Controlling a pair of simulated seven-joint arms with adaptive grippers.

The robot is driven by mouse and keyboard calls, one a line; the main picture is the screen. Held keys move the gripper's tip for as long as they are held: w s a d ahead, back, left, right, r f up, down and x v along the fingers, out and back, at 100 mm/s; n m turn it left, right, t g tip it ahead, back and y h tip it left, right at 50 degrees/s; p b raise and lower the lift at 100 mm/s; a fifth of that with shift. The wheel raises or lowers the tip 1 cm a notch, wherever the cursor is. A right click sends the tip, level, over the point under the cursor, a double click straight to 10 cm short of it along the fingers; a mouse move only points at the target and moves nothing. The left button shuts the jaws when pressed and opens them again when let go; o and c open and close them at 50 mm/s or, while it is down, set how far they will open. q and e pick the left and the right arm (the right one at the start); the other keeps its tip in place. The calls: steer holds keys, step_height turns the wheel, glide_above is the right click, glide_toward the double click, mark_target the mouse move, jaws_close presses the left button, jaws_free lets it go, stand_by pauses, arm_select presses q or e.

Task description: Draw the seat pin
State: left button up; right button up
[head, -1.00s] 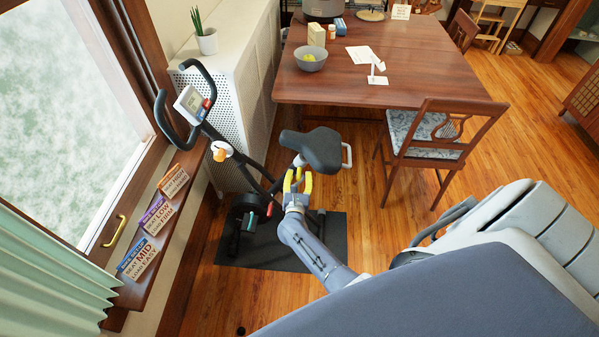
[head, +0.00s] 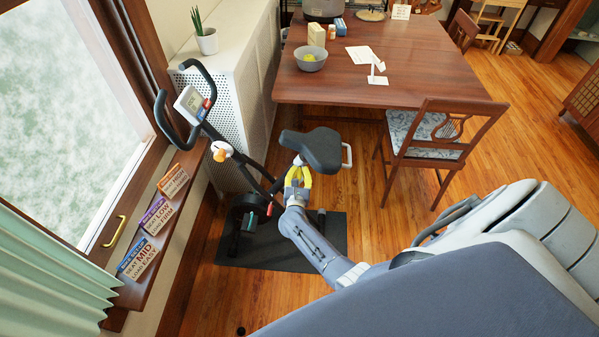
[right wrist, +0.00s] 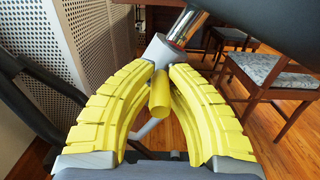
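The exercise bike stands by the window, its black saddle (head: 318,148) above the mat. In the right wrist view a shiny seat post (right wrist: 184,27) enters a grey collar (right wrist: 158,48). The yellow seat pin (right wrist: 160,94) sticks out from the collar towards the wrist camera. My right gripper (head: 298,172) is under the saddle. Its yellow fingers, also in the right wrist view (right wrist: 166,72), have their tips closed in around the pin by the collar. The tips hide the pin's inner end. My left gripper is not in view.
A wooden table (head: 430,75) and a chair (head: 430,148) stand behind and right of the bike. Several cards, one a blue-topped card (head: 137,258), stand on the windowsill. A radiator cover (head: 245,85) is close on the left. Open floor lies right of the mat (head: 275,255).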

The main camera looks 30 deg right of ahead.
jaws_close()
steer(key=shift+s, duration=0.1)
steer(key=shift+v, duration=0.9)
jaws_free()
steer(key=shift+f, duration=0.15)
steer(key=o, duration=0.7)
steer(key=shift+o, duration=0.2)
steer(key=v, duration=1.2)
